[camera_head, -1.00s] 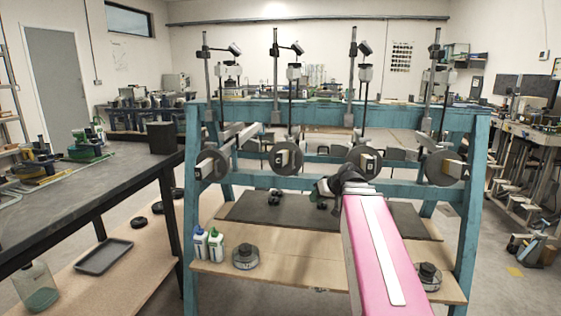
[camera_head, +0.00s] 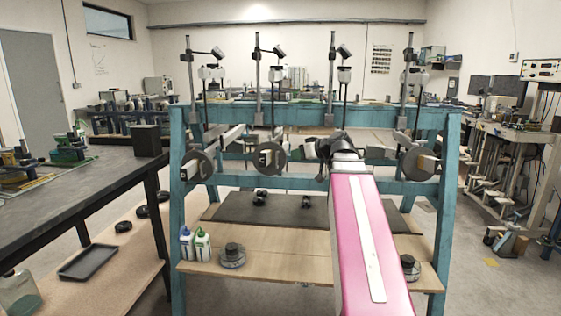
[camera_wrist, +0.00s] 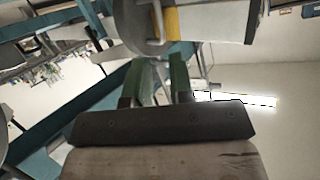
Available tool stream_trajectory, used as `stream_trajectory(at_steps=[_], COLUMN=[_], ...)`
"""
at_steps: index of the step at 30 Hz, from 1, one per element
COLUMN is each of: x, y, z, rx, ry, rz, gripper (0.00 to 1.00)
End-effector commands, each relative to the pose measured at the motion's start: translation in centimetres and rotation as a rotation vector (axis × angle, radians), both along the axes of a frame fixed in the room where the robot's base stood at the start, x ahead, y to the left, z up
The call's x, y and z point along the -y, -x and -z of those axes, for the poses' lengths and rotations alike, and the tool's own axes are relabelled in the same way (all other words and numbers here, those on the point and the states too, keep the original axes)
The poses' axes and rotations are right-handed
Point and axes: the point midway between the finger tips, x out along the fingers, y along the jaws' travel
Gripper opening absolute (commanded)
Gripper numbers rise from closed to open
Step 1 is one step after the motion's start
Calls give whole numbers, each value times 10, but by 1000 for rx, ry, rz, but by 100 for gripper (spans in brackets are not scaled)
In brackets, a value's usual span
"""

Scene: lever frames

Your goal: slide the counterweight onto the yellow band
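Several levers hang on a teal frame (camera_head: 300,108), each with a dark round counterweight near its front end. Counterweights show at the left (camera_head: 198,167), second from left (camera_head: 267,157) and far right (camera_head: 420,164) in the head view. My gripper (camera_head: 330,152) is in front of the third lever and hides most of its counterweight. In the wrist view, that grey counterweight (camera_wrist: 136,28) is around a pale bar (camera_wrist: 215,20), beside a yellow band (camera_wrist: 172,22). My gripper's green fingers (camera_wrist: 161,78) are apart, just below the counterweight. Nothing shows held between them; contact is unclear.
A dark workbench (camera_head: 80,190) stands at the left. The frame's lower shelf (camera_head: 290,248) carries bottles (camera_head: 196,245) and round weights (camera_head: 232,255). Neighbouring levers hang on both sides of my gripper. A cluttered bench (camera_head: 520,135) is at the right.

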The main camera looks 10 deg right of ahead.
Motion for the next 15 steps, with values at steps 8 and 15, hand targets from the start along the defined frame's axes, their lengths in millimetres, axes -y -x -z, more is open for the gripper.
stream_trajectory(at_steps=[8,15], x=[-31,-51], y=[-36,-58], z=[19,31], rx=[-2,-2], ry=[0,0], rz=[-1,-1], gripper=[21,21])
